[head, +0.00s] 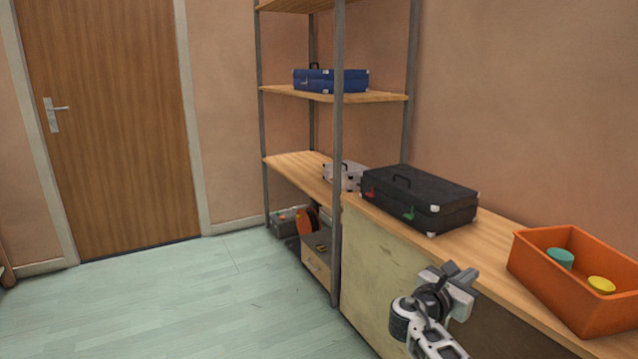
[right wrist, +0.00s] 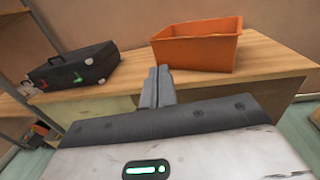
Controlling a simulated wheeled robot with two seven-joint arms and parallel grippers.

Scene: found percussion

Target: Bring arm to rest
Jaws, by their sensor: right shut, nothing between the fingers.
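My right gripper (head: 457,277) is in the lower middle of the head view, in front of the wooden counter's front edge. In the right wrist view its two fingers (right wrist: 157,80) are together with nothing between them. They point toward the counter, near the orange bin in the picture, and I see no contact. My right arm (head: 432,335) comes up from the bottom edge of the head view. My left gripper is in neither view.
A wooden counter (head: 497,235) holds a black case (head: 420,200) and an orange bin (head: 555,292) with a teal and a yellow item inside. A shelf rack (head: 337,150) holds a blue case (head: 331,81). The floor (head: 190,300) toward the door (head: 115,120) is clear.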

